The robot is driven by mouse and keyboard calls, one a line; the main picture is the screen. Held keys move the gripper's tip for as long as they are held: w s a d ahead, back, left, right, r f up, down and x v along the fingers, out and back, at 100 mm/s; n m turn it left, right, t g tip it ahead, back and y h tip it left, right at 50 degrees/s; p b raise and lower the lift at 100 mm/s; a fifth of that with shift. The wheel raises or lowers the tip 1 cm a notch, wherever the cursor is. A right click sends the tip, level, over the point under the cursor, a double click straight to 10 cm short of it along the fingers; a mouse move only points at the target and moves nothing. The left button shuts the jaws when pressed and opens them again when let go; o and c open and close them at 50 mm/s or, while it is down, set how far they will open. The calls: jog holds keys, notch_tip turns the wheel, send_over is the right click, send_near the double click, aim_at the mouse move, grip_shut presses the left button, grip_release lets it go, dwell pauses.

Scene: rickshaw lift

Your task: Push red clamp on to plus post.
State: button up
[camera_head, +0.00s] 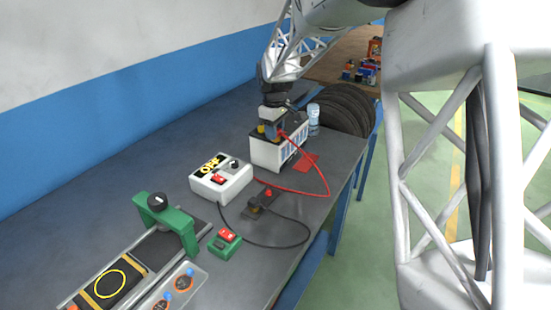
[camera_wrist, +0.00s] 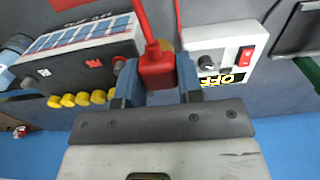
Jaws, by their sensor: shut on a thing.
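My gripper (camera_wrist: 157,78) has its blue fingers shut on the red clamp (camera_wrist: 156,66), with the red cable (camera_wrist: 143,22) running away from it. In the head view my gripper (camera_head: 273,132) is at the top of the white and black battery (camera_head: 277,155). In the wrist view the battery (camera_wrist: 80,58) lies to the left, with a row of yellow caps and a red mark.
A white charger box (camera_head: 221,181) stands left of the battery. A black clamp piece (camera_head: 262,201) and a green switch box (camera_head: 225,244) lie nearer. The red cable (camera_head: 322,180) loops near the bench's right edge. A bottle (camera_head: 314,118) stands behind the battery.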

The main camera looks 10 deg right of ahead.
jog(key=w+d+r, duration=0.2)
jog(key=w+r, duration=0.2)
jog(key=w, duration=0.3)
jog(key=shift+w+r, duration=0.15)
jog(key=shift+r, duration=0.25)
jog(key=shift+f, duration=0.25)
jog(key=shift+f, duration=2.05)
jog(key=shift+f, duration=1.6)
dwell(2.5)
jog(key=shift+r, duration=0.35)
